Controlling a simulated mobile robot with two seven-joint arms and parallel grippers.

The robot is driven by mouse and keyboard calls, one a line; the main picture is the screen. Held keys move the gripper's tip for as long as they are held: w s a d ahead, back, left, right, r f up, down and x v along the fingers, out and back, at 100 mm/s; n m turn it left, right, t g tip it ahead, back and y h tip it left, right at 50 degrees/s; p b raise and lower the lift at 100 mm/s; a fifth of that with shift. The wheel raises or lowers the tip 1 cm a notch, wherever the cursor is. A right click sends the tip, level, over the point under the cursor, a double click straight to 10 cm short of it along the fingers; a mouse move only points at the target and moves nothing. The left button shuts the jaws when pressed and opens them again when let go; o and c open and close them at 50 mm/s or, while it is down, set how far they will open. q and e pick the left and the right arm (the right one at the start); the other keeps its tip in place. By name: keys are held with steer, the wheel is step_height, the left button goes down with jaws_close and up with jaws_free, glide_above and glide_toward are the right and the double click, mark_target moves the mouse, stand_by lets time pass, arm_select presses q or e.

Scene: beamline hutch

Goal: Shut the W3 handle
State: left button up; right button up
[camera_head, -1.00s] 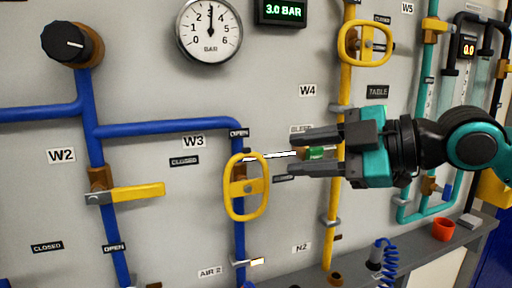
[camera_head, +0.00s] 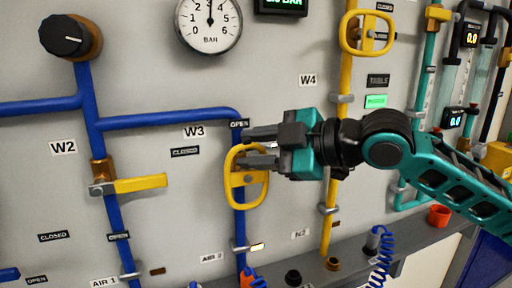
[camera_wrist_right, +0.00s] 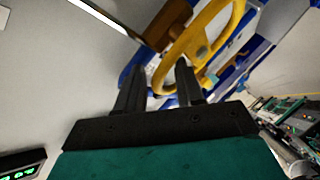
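The W3 handle (camera_head: 238,204) is a yellow oval loop on the vertical blue pipe under the W3 label (camera_head: 194,132). It stands upright along the pipe, with an OPEN tag above it and a CLOSED tag at its upper left. My right gripper (camera_head: 244,148) is at the loop's upper end, its two dark fingers apart. In the right wrist view, the handle (camera_wrist_right: 212,47) lies at the fingertips, and one end of the loop shows in the gap between the fingers. I cannot tell whether they touch it. My left gripper is not in view.
A yellow lever (camera_head: 140,184) sits crosswise on the W2 pipe to the left. Another yellow loop handle (camera_head: 348,34) is on the yellow pipe at upper right.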

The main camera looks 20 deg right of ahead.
steer(key=shift+c, duration=0.2)
jaws_close()
steer(key=shift+d, duration=0.1)
